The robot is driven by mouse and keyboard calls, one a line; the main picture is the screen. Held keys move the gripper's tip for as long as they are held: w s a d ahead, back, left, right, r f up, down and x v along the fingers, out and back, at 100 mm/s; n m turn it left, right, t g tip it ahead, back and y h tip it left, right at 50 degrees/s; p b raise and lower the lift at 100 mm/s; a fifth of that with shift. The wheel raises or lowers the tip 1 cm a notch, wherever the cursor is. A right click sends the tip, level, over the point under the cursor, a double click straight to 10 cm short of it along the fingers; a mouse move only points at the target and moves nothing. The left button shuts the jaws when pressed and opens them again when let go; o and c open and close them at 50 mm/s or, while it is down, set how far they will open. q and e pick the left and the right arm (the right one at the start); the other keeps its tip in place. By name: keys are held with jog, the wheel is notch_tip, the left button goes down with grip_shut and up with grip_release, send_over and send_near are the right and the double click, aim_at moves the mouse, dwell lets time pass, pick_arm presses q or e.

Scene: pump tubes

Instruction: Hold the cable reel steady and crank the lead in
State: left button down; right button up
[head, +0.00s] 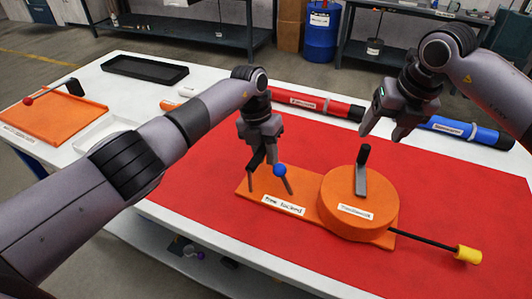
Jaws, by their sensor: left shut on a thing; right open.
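The cable reel is an orange drum (352,228) on an orange base plate (312,205), on the red mat. A grey crank arm (361,180) with an upright black knob (364,154) sits on the drum. The black lead (425,239) comes out at the right and ends in a yellow plug (468,254). A lever with a blue ball (280,170) stands by the "free locked" label (284,205). My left gripper (268,155) is shut on a dark handle (252,176) at the plate's left end; its fingers partly hide it. My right gripper (382,136) is open and empty, above and right of the knob.
A red tube (318,104) and a blue tube (465,132) lie along the back of the table. An orange board (50,116) with a red-ball lever and a black tray (145,69) are at the left. The red mat is clear in front of the reel.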

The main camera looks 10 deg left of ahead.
aim_at(368, 148)
jog(key=shift+x, duration=4.95)
jog(key=c, duration=1.1)
